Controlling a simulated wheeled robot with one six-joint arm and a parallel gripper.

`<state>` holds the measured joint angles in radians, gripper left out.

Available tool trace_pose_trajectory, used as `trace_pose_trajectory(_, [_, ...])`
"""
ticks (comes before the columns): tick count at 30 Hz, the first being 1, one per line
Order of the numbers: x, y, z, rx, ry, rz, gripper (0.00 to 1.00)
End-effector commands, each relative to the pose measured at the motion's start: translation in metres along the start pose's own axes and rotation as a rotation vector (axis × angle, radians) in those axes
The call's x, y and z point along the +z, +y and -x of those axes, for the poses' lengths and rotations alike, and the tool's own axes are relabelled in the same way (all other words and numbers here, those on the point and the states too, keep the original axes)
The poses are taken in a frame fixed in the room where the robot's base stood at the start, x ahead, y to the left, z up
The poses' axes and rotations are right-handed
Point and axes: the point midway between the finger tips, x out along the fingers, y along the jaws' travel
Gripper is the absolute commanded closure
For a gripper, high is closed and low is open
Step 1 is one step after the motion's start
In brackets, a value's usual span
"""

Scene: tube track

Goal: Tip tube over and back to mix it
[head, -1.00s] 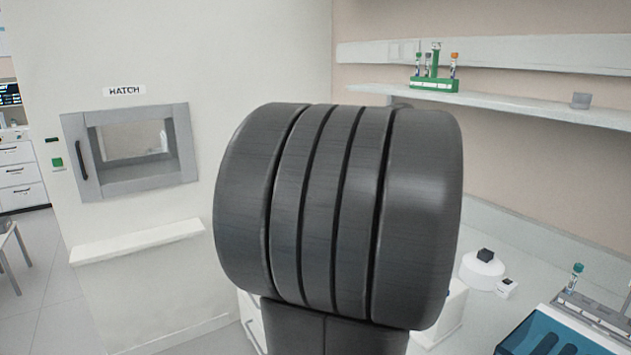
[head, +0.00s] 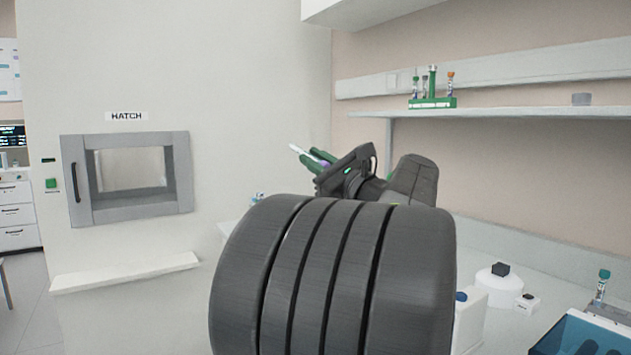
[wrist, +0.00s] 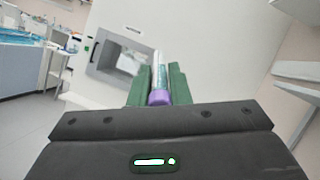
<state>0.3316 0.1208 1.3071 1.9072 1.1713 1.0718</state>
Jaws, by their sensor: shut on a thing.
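My gripper (head: 315,158) shows in the head view above a dark round joint of my arm, with its green fingers pointing up and left. It is shut on a tube with a purple cap. In the wrist view the clear tube (wrist: 158,70) lies between the green fingers (wrist: 159,84), its purple cap (wrist: 159,98) on the palm side. In the head view the tube's pale end (head: 296,149) sticks out at the upper left, higher than the cap (head: 326,164). The tube is tilted, cap end lower. Its contents are too small to tell.
A hatch (head: 129,178) with a ledge (head: 125,274) is in the wall at left. A green rack (head: 432,103) with several tubes stands on the shelf (head: 520,112) at right. A white device (head: 498,286) and a blue-topped unit (head: 580,335) stand on the right bench.

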Motion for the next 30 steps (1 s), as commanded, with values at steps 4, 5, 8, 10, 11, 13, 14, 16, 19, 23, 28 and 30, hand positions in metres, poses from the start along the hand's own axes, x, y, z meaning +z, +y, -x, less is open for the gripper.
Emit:
trace_pose_trajectory(4, [-0.007,0.003,0.003,-0.038,-0.070,0.001,1.00])
trace_pose_trajectory(5, [-0.006,0.003,0.003,-0.046,-0.085,0.000,1.00])
trace_pose_trajectory(8, [-0.006,0.003,0.003,-0.072,-0.129,0.001,1.00])
trace_pose_trajectory(10, [-0.005,0.003,0.003,-0.089,-0.160,0.000,1.00])
trace_pose_trajectory(11, [-0.004,0.002,0.002,-0.093,-0.170,0.001,1.00])
trace_pose_trajectory(13, [-0.004,0.002,0.002,-0.106,-0.194,0.002,1.00])
trace_pose_trajectory(14, [-0.004,0.003,0.002,-0.112,-0.205,0.002,1.00])
trace_pose_trajectory(16, [-0.004,0.003,0.002,-0.125,-0.229,0.001,1.00])
trace_pose_trajectory(19, [0.005,-0.002,-0.001,-0.131,-0.238,0.002,1.00])
trace_pose_trajectory(23, [0.006,-0.004,-0.002,-0.106,-0.190,0.003,1.00])
trace_pose_trajectory(28, [0.007,-0.004,-0.003,-0.071,-0.127,0.001,1.00])
trace_pose_trajectory(30, [0.007,-0.004,-0.003,-0.054,-0.098,0.002,1.00])
